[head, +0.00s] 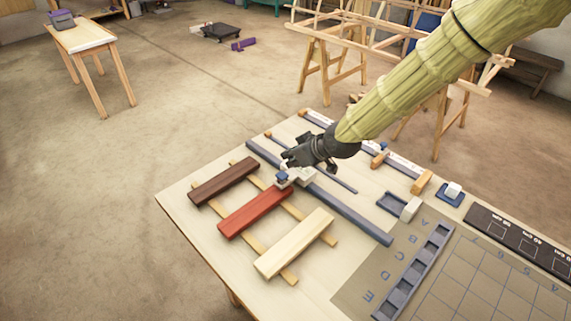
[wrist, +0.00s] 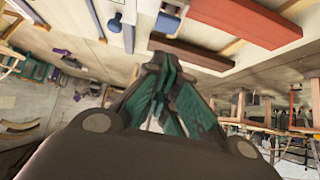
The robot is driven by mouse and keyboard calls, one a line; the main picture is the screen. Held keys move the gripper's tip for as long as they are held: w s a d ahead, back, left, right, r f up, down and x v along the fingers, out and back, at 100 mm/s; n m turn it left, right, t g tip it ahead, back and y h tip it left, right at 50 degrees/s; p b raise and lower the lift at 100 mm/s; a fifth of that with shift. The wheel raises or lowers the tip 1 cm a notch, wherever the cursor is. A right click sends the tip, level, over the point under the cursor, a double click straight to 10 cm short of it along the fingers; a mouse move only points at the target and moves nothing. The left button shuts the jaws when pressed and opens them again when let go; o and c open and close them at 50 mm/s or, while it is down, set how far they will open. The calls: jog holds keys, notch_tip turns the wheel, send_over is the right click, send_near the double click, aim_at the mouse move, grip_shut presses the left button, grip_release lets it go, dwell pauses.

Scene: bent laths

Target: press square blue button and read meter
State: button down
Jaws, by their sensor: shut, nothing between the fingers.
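A small pale device (head: 303,175) lies on the table beside the red lath. A small blue block (head: 282,178), which looks like the square blue button, sits at its left end. It also shows as a blue block (wrist: 168,21) at the top of the wrist view. My gripper (head: 288,160) is shut and empty, just above and behind the blue block in the head view; I cannot tell whether it touches. Its dark fingers (wrist: 160,68) also show in the wrist view. My gripper partly covers the device, and no meter reading is legible.
A dark brown lath (head: 222,182), a red lath (head: 255,208) and a cream lath (head: 295,243) lie across two wooden strips. A long grey bar (head: 350,217) runs behind them.

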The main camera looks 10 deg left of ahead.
jog(key=shift+b+v, duration=0.65)
jog(key=shift+v, duration=2)
